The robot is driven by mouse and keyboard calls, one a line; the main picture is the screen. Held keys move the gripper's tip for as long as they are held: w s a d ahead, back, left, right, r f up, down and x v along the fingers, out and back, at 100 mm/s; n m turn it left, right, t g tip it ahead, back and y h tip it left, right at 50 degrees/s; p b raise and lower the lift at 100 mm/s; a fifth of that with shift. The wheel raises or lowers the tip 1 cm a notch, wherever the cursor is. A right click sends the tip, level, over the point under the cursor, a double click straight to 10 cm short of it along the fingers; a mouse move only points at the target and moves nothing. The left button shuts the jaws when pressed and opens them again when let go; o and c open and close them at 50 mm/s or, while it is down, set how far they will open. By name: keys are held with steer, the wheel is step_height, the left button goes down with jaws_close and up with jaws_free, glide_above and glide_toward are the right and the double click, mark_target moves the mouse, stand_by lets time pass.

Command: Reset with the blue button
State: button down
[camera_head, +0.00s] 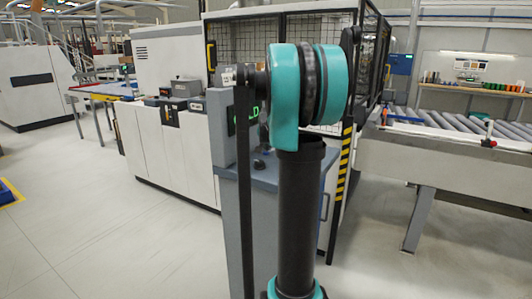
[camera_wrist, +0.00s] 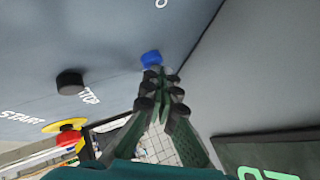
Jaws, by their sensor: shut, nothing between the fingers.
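The blue button (camera_wrist: 151,58) sits on the grey panel of the control console (camera_head: 240,185), near the panel's edge in the wrist view. My gripper (camera_wrist: 161,82) is shut and empty. Its fingertips point at the blue button and overlap its lower edge in the picture; I cannot tell whether they touch it. In the head view my own arm covers much of the console, and neither the gripper nor the blue button can be made out.
A black button (camera_wrist: 70,81) with white lettering and a red emergency button (camera_wrist: 68,138) on a yellow ring share the panel. A dark screen (camera_wrist: 265,158) with green characters is at lower right. A roller conveyor (camera_head: 450,125) stands right; open floor (camera_head: 90,210) lies left.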

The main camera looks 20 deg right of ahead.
mark_target(266, 153)
steer(key=shift+r, duration=0.8)
steer(key=shift+r, duration=2.5)
